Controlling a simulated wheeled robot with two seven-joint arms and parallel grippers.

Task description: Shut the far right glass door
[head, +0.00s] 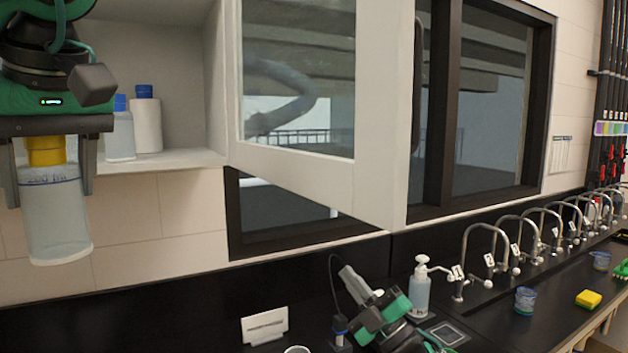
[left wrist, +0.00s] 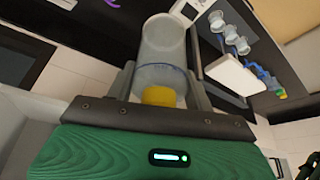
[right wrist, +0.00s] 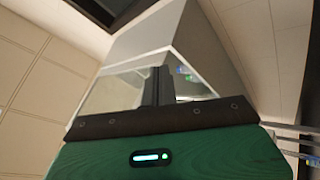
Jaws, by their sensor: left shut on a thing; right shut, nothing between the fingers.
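The glass door (head: 298,75) with its white frame stands swung open from the white wall cabinet in the head view. My left gripper (head: 47,190) is shut on a clear bottle with a yellow cap (head: 52,215), held cap up in front of the cabinet's left part. The bottle also shows in the left wrist view (left wrist: 162,52). My right gripper (right wrist: 158,86) is shut and empty in the right wrist view. A pale frame and glass panel (right wrist: 120,88) fill the space behind its fingers; I cannot tell whether they touch.
A blue-capped bottle (head: 120,135) and a white bottle (head: 146,122) stand on the cabinet shelf. A dark-framed window (head: 490,100) lies behind the door. Below, the black counter holds a soap dispenser (head: 420,290), several taps (head: 483,235), a yellow sponge (head: 588,299) and a white sign (head: 265,326).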

